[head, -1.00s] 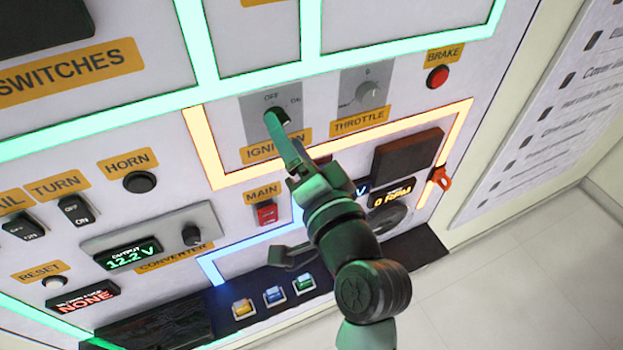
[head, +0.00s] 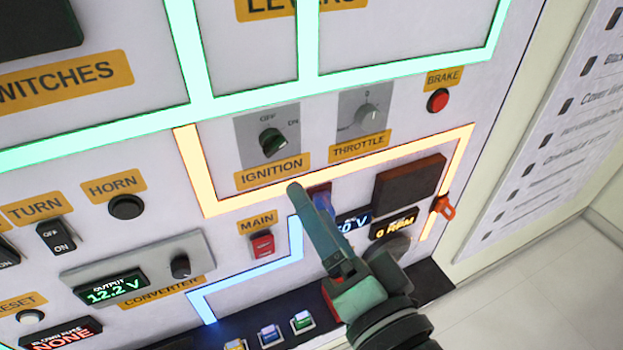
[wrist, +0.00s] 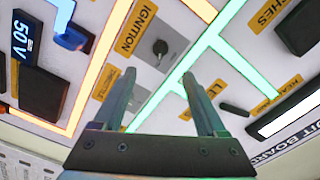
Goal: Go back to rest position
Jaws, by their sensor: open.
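My gripper (head: 297,190) is in front of the control panel (head: 215,130), just below the ignition label in the head view. In the wrist view my gripper (wrist: 158,77) has its two fingers apart with nothing between them. The dark ignition knob (head: 272,142) stands clear of the fingers on its grey plate; it also shows in the wrist view (wrist: 160,47), ahead of the fingertips. The distance from fingertips to panel is hard to judge. The arm's rest position is not marked in these views.
A throttle knob (head: 367,115) and a red brake button (head: 437,100) are right of the ignition. A blue handle (wrist: 72,38) juts from the panel, partly behind my gripper in the head view. Lower down are a red main switch (head: 263,244) and coloured buttons (head: 303,321). Open floor lies right.

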